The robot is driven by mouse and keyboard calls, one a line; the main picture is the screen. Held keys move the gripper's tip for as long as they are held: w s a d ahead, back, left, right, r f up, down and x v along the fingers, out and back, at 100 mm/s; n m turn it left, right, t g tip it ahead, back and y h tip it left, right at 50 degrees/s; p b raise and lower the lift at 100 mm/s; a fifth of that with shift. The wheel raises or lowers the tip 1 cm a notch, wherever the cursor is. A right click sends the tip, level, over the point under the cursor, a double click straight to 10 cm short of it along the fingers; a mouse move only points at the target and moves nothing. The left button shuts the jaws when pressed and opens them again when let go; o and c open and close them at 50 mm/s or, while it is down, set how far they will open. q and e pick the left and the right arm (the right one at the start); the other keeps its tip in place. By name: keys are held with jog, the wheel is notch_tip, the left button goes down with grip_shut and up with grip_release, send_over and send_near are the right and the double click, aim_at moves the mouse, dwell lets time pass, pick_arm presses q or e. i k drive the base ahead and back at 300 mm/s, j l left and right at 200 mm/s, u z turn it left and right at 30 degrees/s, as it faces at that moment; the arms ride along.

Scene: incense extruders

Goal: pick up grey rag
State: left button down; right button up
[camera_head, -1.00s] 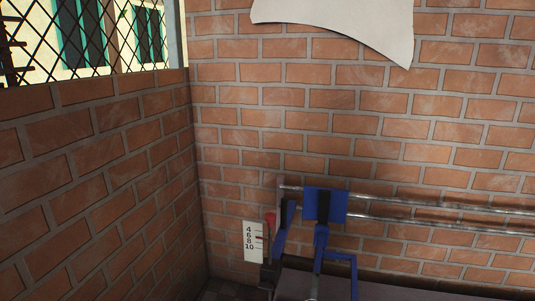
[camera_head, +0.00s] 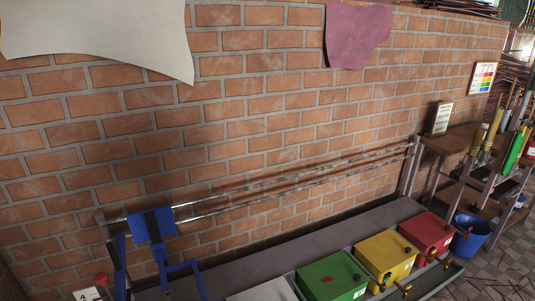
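No grey rag that I can make out lies on the bench or shelf in the camera_head view. A large pale grey-white cloth-like sheet (camera_head: 105,35) is on the brick wall at the upper left, cut off by the top edge. A purple cloth-like piece (camera_head: 357,35) is on the wall further right. I cannot tell whether either is a rag. Neither of my grippers is in view.
A long bench (camera_head: 330,232) runs along the wall below metal rails (camera_head: 290,181). Green (camera_head: 330,277), yellow (camera_head: 384,256) and red (camera_head: 427,234) boxes stand in front. A blue frame (camera_head: 152,224) is at left. A blue bucket (camera_head: 469,236) and shelf (camera_head: 455,138) are at right.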

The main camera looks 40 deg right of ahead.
aim_at(494, 222)
jog(key=z, duration=2.95)
